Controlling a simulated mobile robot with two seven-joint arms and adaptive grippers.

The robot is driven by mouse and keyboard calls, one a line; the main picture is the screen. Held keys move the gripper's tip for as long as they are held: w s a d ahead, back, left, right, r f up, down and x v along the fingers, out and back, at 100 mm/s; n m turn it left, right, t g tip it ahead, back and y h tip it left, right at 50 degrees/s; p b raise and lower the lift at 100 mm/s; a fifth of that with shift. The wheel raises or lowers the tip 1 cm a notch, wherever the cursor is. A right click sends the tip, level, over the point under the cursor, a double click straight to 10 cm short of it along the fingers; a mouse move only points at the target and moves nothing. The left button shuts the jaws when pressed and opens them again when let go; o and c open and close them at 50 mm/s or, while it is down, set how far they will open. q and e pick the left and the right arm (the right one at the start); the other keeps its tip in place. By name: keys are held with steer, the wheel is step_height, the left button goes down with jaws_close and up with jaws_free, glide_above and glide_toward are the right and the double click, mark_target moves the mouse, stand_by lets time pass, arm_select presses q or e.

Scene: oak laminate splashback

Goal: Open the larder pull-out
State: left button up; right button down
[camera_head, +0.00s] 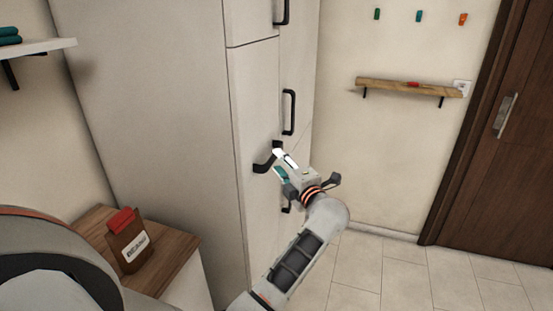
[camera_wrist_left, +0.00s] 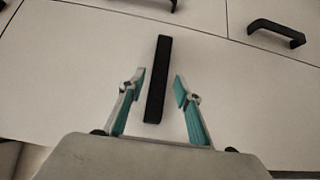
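A tall pale cabinet front, which looks like the larder pull-out (camera_head: 253,110), stands flush beside other pale fronts and appears closed. Its black bar handle (camera_head: 264,162) is partly hidden by my left gripper (camera_head: 284,163). In the left wrist view, the handle (camera_wrist_left: 157,65) runs lengthwise between the two teal-padded fingers of the left gripper (camera_wrist_left: 160,86). The fingers are apart, with a gap on each side of the bar, so the gripper is open and not closed on it. My right gripper is not in view.
Other black handles (camera_head: 289,112) sit on the neighbouring fronts. A wooden-topped unit (camera_head: 175,262) with a brown, red-topped bag (camera_head: 128,243) stands at lower left. A wall shelf (camera_head: 410,88) and dark door (camera_head: 505,140) are at right. The tiled floor (camera_head: 400,275) there is clear.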

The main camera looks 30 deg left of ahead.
arm_select(q)
steer(key=shift+x, duration=1.4)
jaws_close()
